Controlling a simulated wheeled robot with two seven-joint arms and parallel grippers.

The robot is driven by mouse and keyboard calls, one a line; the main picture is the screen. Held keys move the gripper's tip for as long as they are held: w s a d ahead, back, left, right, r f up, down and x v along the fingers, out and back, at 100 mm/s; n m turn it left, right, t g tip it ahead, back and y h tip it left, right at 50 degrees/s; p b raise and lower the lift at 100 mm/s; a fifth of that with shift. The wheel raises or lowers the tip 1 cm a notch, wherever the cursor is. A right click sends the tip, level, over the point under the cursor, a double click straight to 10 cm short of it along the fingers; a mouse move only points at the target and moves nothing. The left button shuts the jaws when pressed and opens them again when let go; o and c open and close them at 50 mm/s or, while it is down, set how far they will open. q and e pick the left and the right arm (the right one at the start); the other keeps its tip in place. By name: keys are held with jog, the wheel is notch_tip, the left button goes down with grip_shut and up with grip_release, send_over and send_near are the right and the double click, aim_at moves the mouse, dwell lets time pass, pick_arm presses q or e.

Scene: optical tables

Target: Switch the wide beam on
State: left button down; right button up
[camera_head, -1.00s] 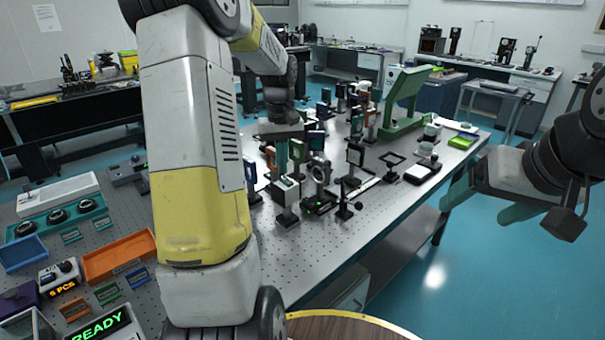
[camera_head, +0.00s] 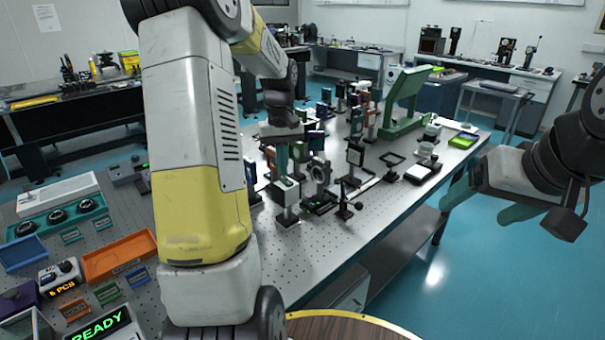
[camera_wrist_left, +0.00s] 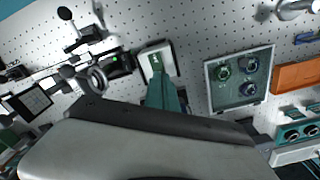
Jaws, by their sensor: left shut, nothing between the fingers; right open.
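My left gripper (camera_head: 282,168) is shut and empty, with its teal fingers pointing down at a small white box (camera_head: 287,188) on a post. No label naming the wide beam is readable, and the fingers hide part of the box top. My right gripper (camera_head: 472,210) is open and empty at the right, beyond the table edge.
Beside the box stand a dark ring mount (camera_head: 318,178) and several other optics on the perforated table (camera_head: 385,225).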

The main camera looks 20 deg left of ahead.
pick_arm(q)
jog(key=shift+f, duration=0.55)
jog(key=shift+r, duration=3.55)
jog(key=shift+s+r, duration=0.1)
jog(key=s+d+r+m+t, duration=0.2)
jog(key=s+d, duration=0.2)
jog(key=s, duration=0.3)
jog(key=s+d+r+m+t+h, duration=0.1)
jog(key=s+d, duration=0.3)
jog(key=s, duration=0.4)
jog(key=s+d+r+m+t+h, duration=0.1)
jog(key=s+d+r+m+t, duration=0.2)
jog(key=s, duration=0.5)
jog(key=shift+d, duration=0.9)
